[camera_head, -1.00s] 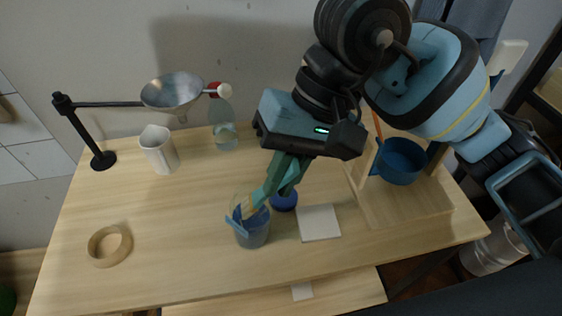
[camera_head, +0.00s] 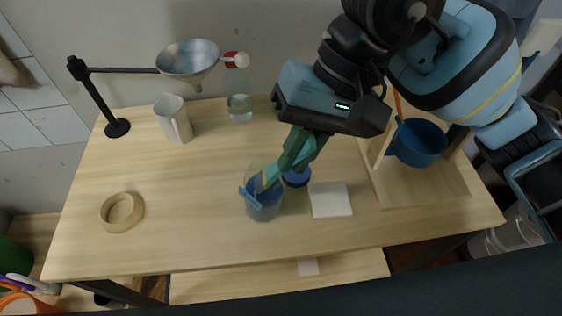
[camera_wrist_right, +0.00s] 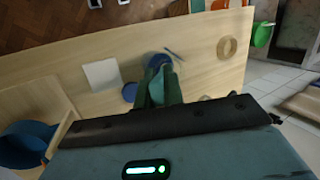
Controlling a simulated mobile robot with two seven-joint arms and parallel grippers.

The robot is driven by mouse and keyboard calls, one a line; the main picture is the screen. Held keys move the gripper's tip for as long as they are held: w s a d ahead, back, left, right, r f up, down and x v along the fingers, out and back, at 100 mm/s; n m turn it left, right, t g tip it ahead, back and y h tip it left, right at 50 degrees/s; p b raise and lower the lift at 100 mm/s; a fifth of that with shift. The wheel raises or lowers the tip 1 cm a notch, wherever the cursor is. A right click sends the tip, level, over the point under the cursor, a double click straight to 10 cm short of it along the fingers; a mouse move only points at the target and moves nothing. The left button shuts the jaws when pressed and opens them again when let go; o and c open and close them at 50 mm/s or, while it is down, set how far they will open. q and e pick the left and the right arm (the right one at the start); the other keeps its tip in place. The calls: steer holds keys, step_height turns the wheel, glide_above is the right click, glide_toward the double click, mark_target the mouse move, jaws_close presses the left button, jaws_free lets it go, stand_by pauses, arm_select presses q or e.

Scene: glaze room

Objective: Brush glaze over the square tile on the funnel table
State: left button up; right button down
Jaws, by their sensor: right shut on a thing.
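The square tile (camera_head: 330,200) is pale and lies flat on the wooden funnel table (camera_head: 200,240); it also shows in the wrist view (camera_wrist_right: 103,74). Left of it stands a clear cup with blue glaze (camera_head: 264,205). My right gripper (camera_head: 278,172) is shut on what looks like a brush (camera_head: 263,182) and slants down at the cup's mouth. The brush is mostly hidden by the fingers, and I cannot tell how deep its tip is. In the wrist view the fingers (camera_wrist_right: 159,82) point at the cup. My left gripper is not in view.
A small blue round thing (camera_head: 297,178) sits beside the cup. A metal funnel (camera_head: 188,60) hangs on a black stand, near a white pitcher (camera_head: 173,120) and a bottle (camera_head: 239,100). A tape ring (camera_head: 122,212) lies left. A wooden rack with a blue bowl (camera_head: 420,143) stands right.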

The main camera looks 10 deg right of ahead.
steer(key=shift+r+p, duration=0.55)
steer(key=shift+r, duration=1.05)
steer(key=shift+r+p, duration=0.45)
steer(key=shift+r, duration=1)
steer(key=shift+r+p, duration=0.3)
steer(key=shift+r, duration=0.55)
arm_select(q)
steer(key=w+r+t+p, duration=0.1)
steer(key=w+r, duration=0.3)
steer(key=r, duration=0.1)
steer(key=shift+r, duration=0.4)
arm_select(e)
step_height(320, 180, up, 4)
steer(key=shift+f, duration=0.25)
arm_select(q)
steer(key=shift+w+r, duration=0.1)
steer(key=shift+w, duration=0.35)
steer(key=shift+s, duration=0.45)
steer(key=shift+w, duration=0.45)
